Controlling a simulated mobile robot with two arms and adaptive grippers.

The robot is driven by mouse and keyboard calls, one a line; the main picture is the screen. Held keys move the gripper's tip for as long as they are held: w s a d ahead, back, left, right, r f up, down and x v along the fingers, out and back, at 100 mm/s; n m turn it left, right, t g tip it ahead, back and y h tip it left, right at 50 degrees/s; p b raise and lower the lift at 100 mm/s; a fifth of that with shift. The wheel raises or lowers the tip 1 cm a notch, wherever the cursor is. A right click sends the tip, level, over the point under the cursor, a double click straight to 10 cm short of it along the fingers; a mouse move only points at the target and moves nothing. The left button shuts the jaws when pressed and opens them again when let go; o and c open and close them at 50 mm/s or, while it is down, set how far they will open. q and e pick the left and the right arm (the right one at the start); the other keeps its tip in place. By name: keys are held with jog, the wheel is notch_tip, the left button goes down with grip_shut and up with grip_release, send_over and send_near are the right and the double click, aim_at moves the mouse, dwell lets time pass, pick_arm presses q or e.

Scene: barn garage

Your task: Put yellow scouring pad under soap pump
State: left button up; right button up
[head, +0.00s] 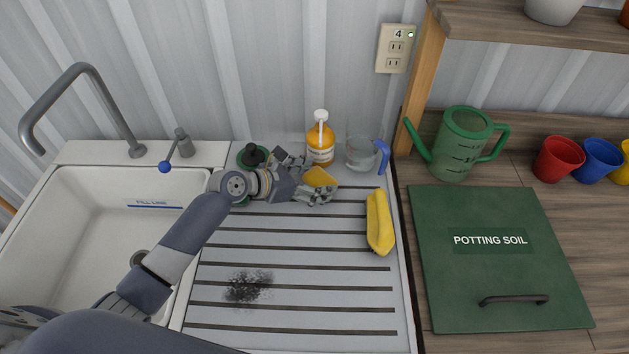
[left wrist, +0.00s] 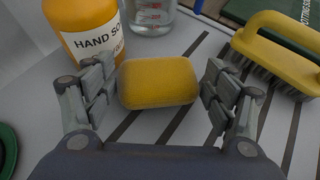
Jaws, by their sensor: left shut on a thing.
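The yellow scouring pad (head: 320,176) is between the fingers of my left gripper (head: 314,186), at the back of the ribbed drainboard. In the left wrist view the pad (left wrist: 158,82) sits between the two finger pads, and the gripper is shut on it. The soap pump (head: 321,144) is an orange bottle with a white pump top and a hand soap label. It stands upright just behind the pad, against the wall side. In the left wrist view the bottle (left wrist: 88,30) is close beyond the left finger. My right gripper is not in view.
A clear cup with a blue handle (head: 361,154) stands right of the soap. A yellow brush (head: 380,222) lies on the drainboard (head: 300,310). A green object with a black knob (head: 252,155) is partly behind my gripper. A dark smudge (head: 248,286) marks the front drainboard.

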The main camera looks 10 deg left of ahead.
pick_arm(q)
jog(key=shift+f, duration=0.65)
jog(key=shift+f, duration=0.1)
jog(key=o, duration=0.9)
jog(key=v, duration=1.2)
